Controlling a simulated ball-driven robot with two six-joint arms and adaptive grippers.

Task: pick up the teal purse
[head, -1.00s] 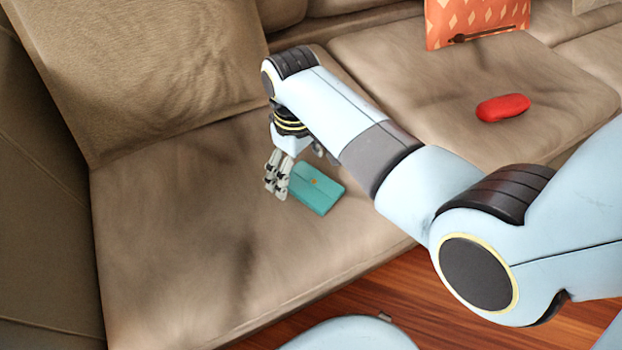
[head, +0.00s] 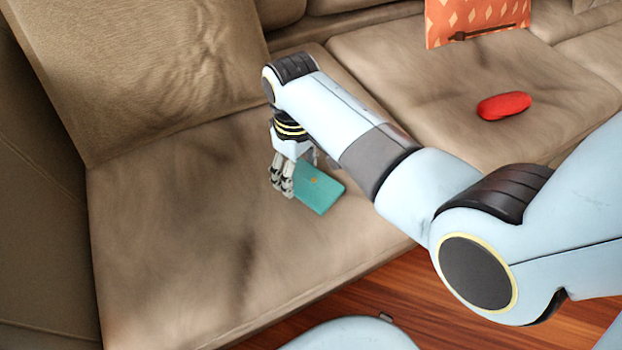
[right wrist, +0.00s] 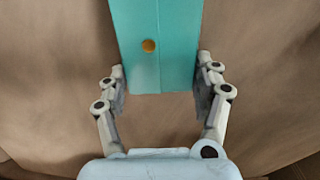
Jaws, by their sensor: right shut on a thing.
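The teal purse (head: 320,190) is a flat rectangular piece with a small orange button, at the front of the left sofa cushion in the head view. My right gripper (head: 283,183) is at its left end, pointing down, and is shut on it. In the right wrist view the purse (right wrist: 160,62) runs up out of the top of the picture. The right gripper's fingertips (right wrist: 161,88) sit along both long sides of its near end. Whether the purse is clear of the cushion cannot be told. My left gripper is not in view.
The sofa cushion (head: 170,245) is bare to the left and in front. A red rounded case (head: 503,106) lies on the right cushion. An orange patterned bag (head: 470,18) with a dark strip stands behind it. The wooden floor (head: 370,290) begins beyond the sofa's front edge.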

